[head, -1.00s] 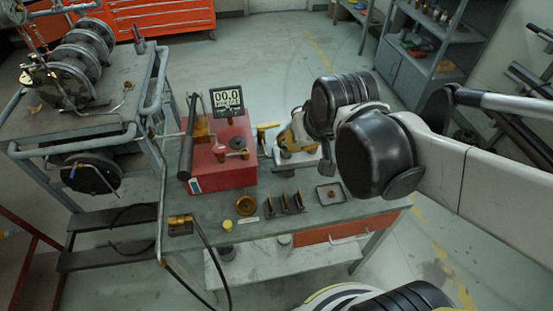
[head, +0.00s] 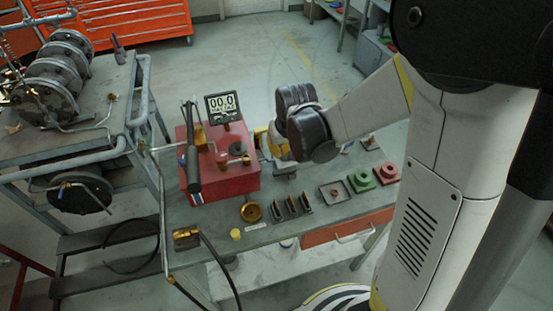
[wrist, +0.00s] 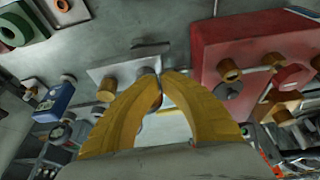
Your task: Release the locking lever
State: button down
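My gripper (wrist: 162,74) shows in the wrist view as two yellow fingers arched together, their tips meeting or nearly so. No held thing can be made out between the tips. Just beyond them is a grey plate (wrist: 118,64) with brass-coloured knobs (wrist: 139,66), and a dark bar (wrist: 150,48) lies by it. I cannot tell for sure which part is the locking lever. In the head view my arm hides most of this spot; a bit of yellow (head: 262,137) shows beside the red box (head: 222,180). Contact between fingers and plate cannot be told.
The red box carries a black-handled bar (head: 192,165) and a display (head: 222,105) reading 00.0. Along the bench front are a brass ring (head: 251,212), a dark slotted rack (head: 291,208), a square tray (head: 334,192), and green (head: 361,181) and red (head: 386,174) blocks.

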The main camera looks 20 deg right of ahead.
aim_at(277, 166)
jog(key=shift+f, duration=0.1)
jog(key=b+x, duration=0.4)
jog(key=x, duration=0.5)
jog(key=shift+w+f, duration=0.25)
jog(key=shift+f, duration=0.1)
jog(key=shift+s+a+n, duration=0.1)
jog(key=shift+s+n, duration=0.1)
jog(key=shift+n, duration=0.2)
